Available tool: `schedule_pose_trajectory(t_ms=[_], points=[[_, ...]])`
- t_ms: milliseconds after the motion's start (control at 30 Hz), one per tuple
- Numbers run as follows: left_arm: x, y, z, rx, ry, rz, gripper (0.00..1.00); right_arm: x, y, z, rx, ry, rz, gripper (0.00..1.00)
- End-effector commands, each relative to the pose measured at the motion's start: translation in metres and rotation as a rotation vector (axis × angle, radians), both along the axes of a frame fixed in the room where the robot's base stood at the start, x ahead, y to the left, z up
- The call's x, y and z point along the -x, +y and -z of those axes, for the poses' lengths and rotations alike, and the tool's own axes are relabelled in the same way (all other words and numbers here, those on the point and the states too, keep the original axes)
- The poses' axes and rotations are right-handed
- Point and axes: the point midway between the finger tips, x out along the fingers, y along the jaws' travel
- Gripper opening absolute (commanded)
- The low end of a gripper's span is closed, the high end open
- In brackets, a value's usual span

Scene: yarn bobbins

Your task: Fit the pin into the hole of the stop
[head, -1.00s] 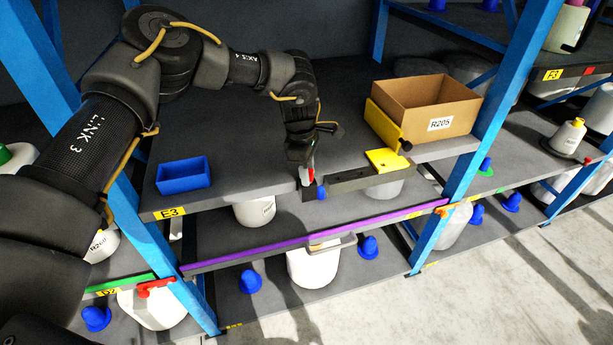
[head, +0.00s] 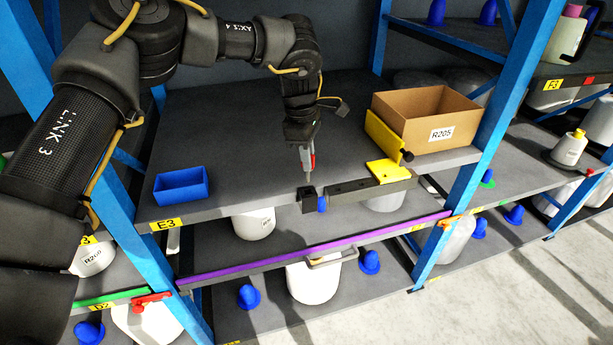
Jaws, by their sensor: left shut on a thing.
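My left gripper (head: 307,158) points down over the front edge of the shelf and is shut on the thin grey pin (head: 308,177). A red part shows beside its fingers. The pin hangs about upright, its lower end just above or at the stop, a dark block (head: 308,201) at the left end of a dark bar (head: 350,189) on the shelf edge. I cannot tell whether the tip touches the block, and the hole is not clear. My right gripper is not in view.
A yellow bracket (head: 388,171) stands at the bar's right end, beside a cardboard box (head: 440,134) labelled R205. A blue bin (head: 181,186) is at the shelf's left. A blue rack post (head: 487,150) rises at right. The shelf middle is clear.

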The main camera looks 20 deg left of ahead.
Motion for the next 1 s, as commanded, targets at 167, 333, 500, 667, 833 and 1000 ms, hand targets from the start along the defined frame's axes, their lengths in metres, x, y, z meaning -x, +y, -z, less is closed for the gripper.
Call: schedule_pose_trajectory(t_ms=[167, 333, 500, 667, 833, 1000], points=[[-0.001, 0.0, -0.019, -0.001, -0.002, 0.0, 0.0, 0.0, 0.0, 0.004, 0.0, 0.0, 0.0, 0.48], [0.0, 0.0, -0.023, 0.0, 0.0, 0.0, 0.0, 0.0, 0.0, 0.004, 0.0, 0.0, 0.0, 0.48], [0.0, 0.0, -0.022, 0.0, 0.0, 0.0, 0.0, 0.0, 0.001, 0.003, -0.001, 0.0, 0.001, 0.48], [0.011, 0.006, -0.01, 0.002, 0.004, 0.034, 0.0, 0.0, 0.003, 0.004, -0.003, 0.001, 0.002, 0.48], [0.055, 0.025, 0.029, 0.005, 0.009, 0.184, 0.0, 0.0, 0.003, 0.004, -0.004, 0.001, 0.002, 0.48], [0.114, 0.045, 0.065, 0.006, 0.004, 0.401, 0.0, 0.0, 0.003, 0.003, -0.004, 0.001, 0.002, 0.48]])
